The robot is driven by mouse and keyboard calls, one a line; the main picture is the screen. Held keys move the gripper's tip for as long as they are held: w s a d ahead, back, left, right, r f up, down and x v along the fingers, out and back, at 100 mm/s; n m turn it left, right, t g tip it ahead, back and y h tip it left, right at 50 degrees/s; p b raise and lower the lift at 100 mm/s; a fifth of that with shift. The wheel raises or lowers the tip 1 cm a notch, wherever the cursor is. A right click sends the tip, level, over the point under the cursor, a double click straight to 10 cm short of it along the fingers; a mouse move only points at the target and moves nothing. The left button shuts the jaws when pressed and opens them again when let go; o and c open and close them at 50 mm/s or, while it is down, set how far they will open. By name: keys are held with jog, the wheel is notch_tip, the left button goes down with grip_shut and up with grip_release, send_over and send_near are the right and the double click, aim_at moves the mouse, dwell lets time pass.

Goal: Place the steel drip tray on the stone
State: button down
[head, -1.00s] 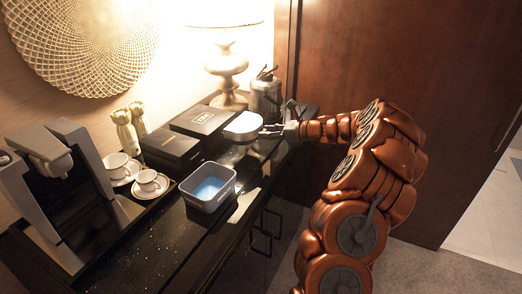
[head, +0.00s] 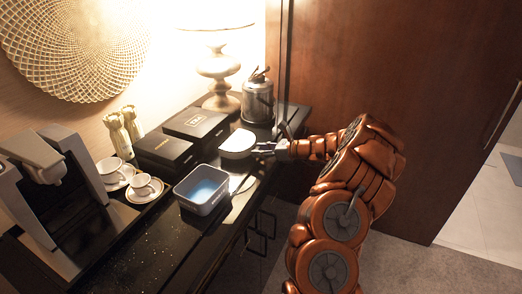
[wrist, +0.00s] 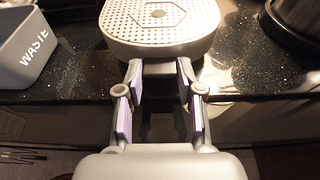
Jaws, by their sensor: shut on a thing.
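The steel drip tray (head: 238,143) is pale with a rounded front. In the wrist view its perforated top (wrist: 160,20) faces up, level, just beyond my fingers. My gripper (head: 264,148) is shut on the tray's near end; its two fingers (wrist: 158,78) show in the wrist view on either side of that end. The stone (head: 150,235) is the black speckled countertop, also seen in the wrist view (wrist: 75,65). The tray is over the stone near its front edge; I cannot tell whether it touches it or hangs slightly above.
A grey waste bin (head: 204,205) stands left of the tray. Black boxes (head: 196,124) are behind it, and a metal canister (head: 258,100) and lamp (head: 218,65) farther back. Cups (head: 143,185) and a coffee machine (head: 45,165) are at left. A wooden door (head: 400,80) is at right.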

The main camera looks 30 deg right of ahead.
jog(key=c, duration=0.7)
grip_release()
jog(key=shift+r, duration=0.1)
jog(key=shift+b+v, duration=1.25)
jog(key=shift+v, duration=4.75)
